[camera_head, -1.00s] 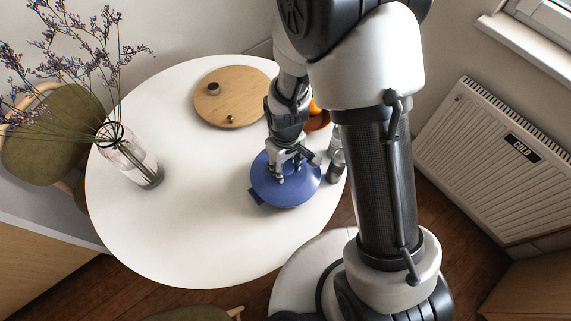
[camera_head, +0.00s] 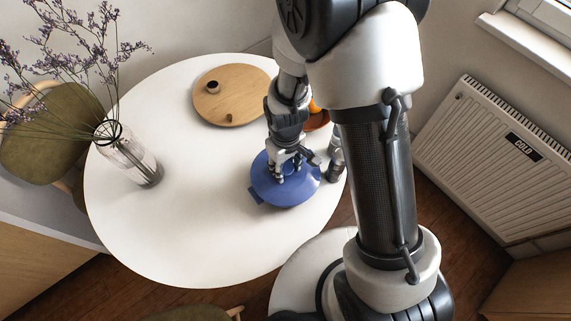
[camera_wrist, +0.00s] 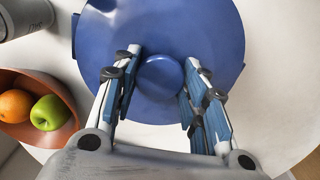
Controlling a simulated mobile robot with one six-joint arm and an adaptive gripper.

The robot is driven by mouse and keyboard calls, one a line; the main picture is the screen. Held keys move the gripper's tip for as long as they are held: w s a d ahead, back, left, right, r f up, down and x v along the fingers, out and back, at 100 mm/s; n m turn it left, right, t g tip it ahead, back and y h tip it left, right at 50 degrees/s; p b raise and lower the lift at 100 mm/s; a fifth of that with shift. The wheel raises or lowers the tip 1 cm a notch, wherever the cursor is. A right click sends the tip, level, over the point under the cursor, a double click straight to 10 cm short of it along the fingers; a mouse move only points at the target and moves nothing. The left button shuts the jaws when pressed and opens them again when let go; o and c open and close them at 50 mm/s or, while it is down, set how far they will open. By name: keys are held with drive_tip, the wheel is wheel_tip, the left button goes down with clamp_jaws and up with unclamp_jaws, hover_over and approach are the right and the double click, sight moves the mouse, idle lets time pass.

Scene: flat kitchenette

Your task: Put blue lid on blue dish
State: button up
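The round blue lid (camera_head: 270,190) with its round knob (camera_wrist: 160,75) lies on the white table's right side. It appears to sit on the blue dish, whose handle (camera_head: 255,197) sticks out at the lower left in the head view and at the left edge in the wrist view (camera_wrist: 76,36). The dish is otherwise hidden under the lid, so I cannot tell how exactly they fit. My gripper (camera_head: 289,172) is above the lid. In the wrist view its fingers (camera_wrist: 163,56) are open on both sides of the knob, with small gaps beside it.
An orange-brown bowl (camera_wrist: 60,128) with an orange (camera_wrist: 14,105) and a green apple (camera_wrist: 50,112) stands close by. A grey-white shaker (camera_wrist: 28,16) is beside the lid. A round wooden board (camera_head: 232,100) is at the back; a glass vase (camera_head: 135,160) is at left. The table's front left is clear.

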drive_tip(key=o, duration=0.5)
drive_tip(key=shift+r, duration=0.1)
wheel_tip(320, 180, up, 12)
drive_tip(key=shift+f, duration=0.1)
idle(0.4)
drive_tip(key=s+d+r+m+t, duration=0.1)
drive_tip(key=s+d+r+m, duration=0.1)
drive_tip(key=r, duration=0.4)
drive_tip(key=s+d+r+m+t, duration=0.2)
drive_tip(key=s+d+r, duration=0.3)
drive_tip(key=s+r, duration=0.1)
drive_tip(key=s+d+r+m+t, duration=0.1)
drive_tip(key=s+d+r+m, duration=0.1)
drive_tip(key=s+d+r, duration=0.2)
drive_tip(key=shift+s+r+m+t, duration=0.2)
drive_tip(key=shift+s+r, duration=0.2)
drive_tip(key=shift+r, duration=0.2)
drive_tip(key=shift+s+r+m+t, duration=0.1)
drive_tip(key=shift+s+r+m, duration=0.1)
drive_tip(key=shift+s+r, duration=0.25)
